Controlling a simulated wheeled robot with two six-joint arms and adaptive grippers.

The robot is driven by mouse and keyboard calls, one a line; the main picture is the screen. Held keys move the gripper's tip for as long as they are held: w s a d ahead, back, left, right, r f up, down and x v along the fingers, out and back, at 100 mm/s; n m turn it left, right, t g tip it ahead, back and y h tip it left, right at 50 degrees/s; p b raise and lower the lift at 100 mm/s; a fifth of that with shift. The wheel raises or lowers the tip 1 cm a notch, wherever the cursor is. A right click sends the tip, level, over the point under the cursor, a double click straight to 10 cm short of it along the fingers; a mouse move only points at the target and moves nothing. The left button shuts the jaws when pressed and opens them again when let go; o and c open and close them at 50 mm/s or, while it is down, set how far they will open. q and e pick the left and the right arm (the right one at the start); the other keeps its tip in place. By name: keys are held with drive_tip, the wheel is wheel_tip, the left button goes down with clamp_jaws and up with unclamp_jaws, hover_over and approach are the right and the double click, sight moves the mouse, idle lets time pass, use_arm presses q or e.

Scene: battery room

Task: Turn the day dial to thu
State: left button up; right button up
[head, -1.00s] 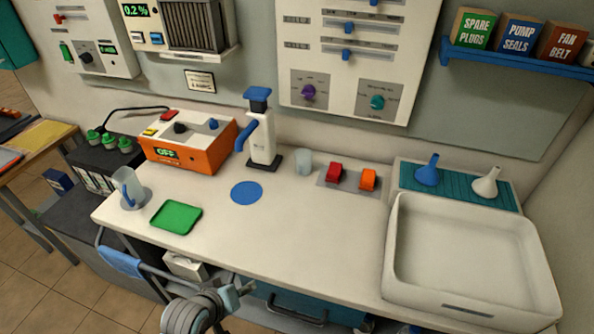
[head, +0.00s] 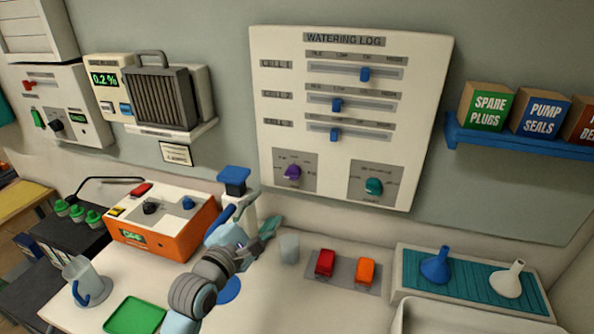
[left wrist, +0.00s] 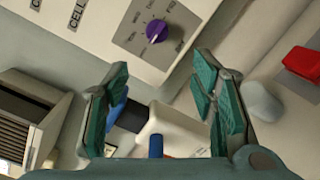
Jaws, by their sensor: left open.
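The purple dial (head: 292,172) is on a grey plate at the lower left of the white Watering Log board (head: 350,213). It also shows in the left wrist view (left wrist: 156,31), ringed by small labels that look like days; I cannot tell its setting for sure. A teal dial (head: 373,187) is on the plate to its right. My left gripper (head: 252,232) is open and empty, below and left of the purple dial and apart from it. In the left wrist view its teal fingers (left wrist: 162,88) stand wide apart, with the dial beyond and above them. My right gripper is not in view.
A white pump bottle with a blue top (head: 234,180) stands just behind my left gripper. An orange box (head: 165,243) is left of it. A cup (head: 289,247) and red and orange switches (head: 325,262) stand below the board. A blue shelf (head: 520,140) is at right.

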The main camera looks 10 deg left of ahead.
sight(290, 177)
use_arm(q)
drive_tip(key=w, duration=0.2)
drive_tip(key=w+d+b, duration=0.1)
drive_tip(key=w, duration=0.2)
drive_tip(key=w+d+r, duration=0.1)
drive_tip(key=w, duration=0.2)
drive_tip(key=shift+d+b, duration=0.1)
drive_tip(key=shift+b, duration=0.2)
drive_tip(key=w, duration=0.5)
drive_tip(key=shift+d+f+b, duration=0.35)
drive_tip(key=shift+w+r, duration=0.1)
drive_tip(key=shift+w, duration=0.05)
drive_tip(key=shift+s+r, duration=0.2)
drive_tip(key=shift+s, duration=0.1)
drive_tip(key=shift+c, duration=0.7)
drive_tip(key=c, duration=1)
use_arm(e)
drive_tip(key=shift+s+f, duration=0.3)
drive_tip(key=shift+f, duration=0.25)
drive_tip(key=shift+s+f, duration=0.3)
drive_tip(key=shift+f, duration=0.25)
